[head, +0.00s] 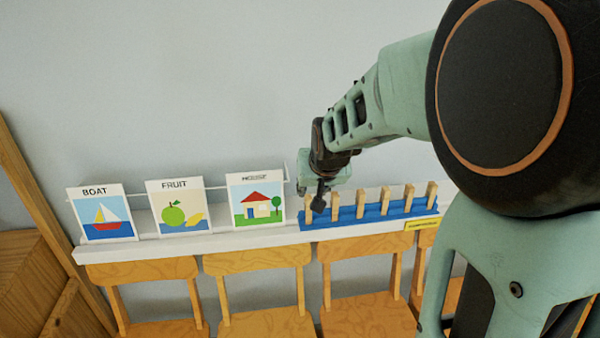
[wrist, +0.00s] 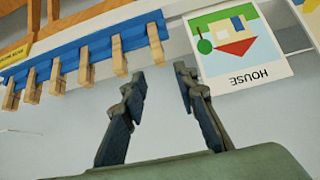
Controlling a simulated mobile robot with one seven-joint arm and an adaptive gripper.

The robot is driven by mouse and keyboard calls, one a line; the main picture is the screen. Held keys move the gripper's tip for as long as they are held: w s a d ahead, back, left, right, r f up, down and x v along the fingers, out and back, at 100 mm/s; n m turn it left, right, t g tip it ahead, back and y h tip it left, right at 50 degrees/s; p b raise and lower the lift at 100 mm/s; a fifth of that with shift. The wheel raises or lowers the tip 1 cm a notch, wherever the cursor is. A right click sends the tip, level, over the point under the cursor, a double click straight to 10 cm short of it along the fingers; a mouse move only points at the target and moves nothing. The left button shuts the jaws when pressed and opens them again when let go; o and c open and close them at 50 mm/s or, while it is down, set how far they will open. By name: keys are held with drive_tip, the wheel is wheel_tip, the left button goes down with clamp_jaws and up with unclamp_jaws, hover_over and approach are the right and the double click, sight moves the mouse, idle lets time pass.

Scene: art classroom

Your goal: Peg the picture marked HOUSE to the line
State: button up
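The HOUSE picture (head: 256,200) is a white card with a red-roofed house, standing third from the left on the white ledge. It shows upside down in the wrist view (wrist: 257,75), to the right of my fingers. Several wooden pegs (head: 335,206) stand in a row on a blue holder (head: 372,214) right of the card; the endmost peg (wrist: 156,34) lies just beyond my fingertips. My gripper (wrist: 158,72) is open with nothing between its fingers. In the head view my gripper (head: 318,198) is by the leftmost peg.
The BOAT (head: 101,214) and FRUIT (head: 179,208) cards stand left of HOUSE on the white ledge (head: 225,242). A thin white rail runs behind the cards. Wooden chairs (head: 255,262) stand below the ledge. A wooden frame (head: 30,180) rises at the far left. The wall above is bare.

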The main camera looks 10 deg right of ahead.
sight(309, 200)
drive_tip(key=b+x, duration=0.5)
drive_tip(key=x, duration=0.6)
drive_tip(key=shift+s+d+f+b, duration=0.1)
drive_tip(key=shift+s+b, duration=0.05)
drive_tip(key=shift+b, duration=0.15)
drive_tip(key=shift+w+f+b, duration=0.3)
drive_tip(key=shift+w+f, duration=0.15)
drive_tip(key=shift+w, duration=0.05)
drive_tip(key=shift+c, duration=0.6)
clamp_jaws()
drive_tip(key=shift+r+p, duration=2.05)
drive_tip(key=shift+r, duration=1.15)
drive_tip(key=shift+s, duration=0.15)
